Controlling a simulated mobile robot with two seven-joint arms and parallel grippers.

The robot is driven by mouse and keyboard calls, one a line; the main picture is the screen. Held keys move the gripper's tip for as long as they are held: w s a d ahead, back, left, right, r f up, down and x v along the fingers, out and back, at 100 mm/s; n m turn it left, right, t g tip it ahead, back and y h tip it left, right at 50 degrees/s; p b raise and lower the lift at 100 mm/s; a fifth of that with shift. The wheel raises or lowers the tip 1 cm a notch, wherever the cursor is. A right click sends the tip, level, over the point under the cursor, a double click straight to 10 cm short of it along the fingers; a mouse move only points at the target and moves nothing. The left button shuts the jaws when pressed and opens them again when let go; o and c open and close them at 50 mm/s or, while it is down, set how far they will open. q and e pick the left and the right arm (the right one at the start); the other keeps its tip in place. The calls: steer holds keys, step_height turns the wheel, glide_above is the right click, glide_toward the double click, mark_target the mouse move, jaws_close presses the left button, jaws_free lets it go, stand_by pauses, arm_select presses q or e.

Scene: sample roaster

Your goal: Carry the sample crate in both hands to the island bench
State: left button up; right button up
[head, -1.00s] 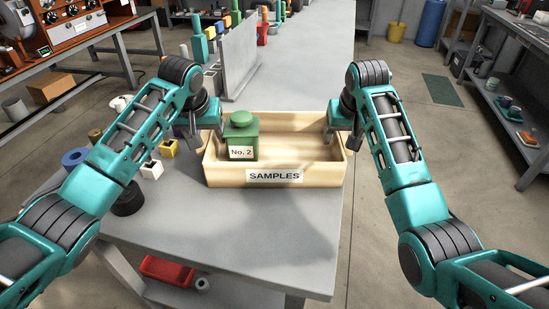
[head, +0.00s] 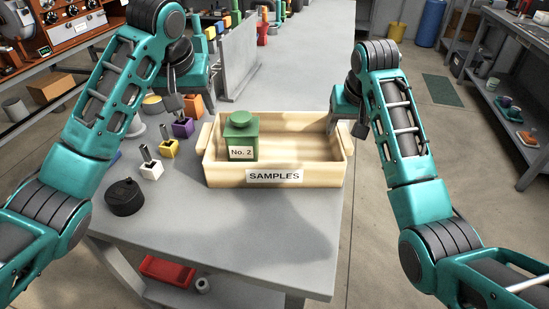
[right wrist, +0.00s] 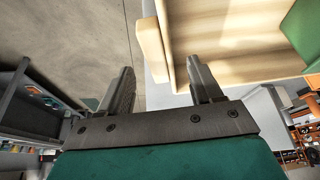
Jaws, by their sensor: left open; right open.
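The pale wooden sample crate (head: 225,174), labelled SAMPLES, stands level on the grey bench (head: 270,225). A green canister (head: 240,137) marked No. 2 stands in its left part. The crate has a grip block at each end. My right gripper (head: 346,126) is open at the right end, one finger inside the crate and one outside. In the right wrist view the end wall and grip block (right wrist: 152,52) lie between its spread fingers. My left gripper (head: 188,102) is open, empty and apart from the crate, up and left of it.
Small coloured blocks, including a purple one (head: 183,128) and a white one (head: 151,170), and a black round knob (head: 125,197) lie left of the crate. A grey upright panel (head: 238,58) stands behind. The bench front is clear. Shelving (head: 500,90) stands across the floor at right.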

steer(key=v, duration=0.7)
steer(key=shift+r, duration=0.35)
steer(key=shift+s, duration=0.15)
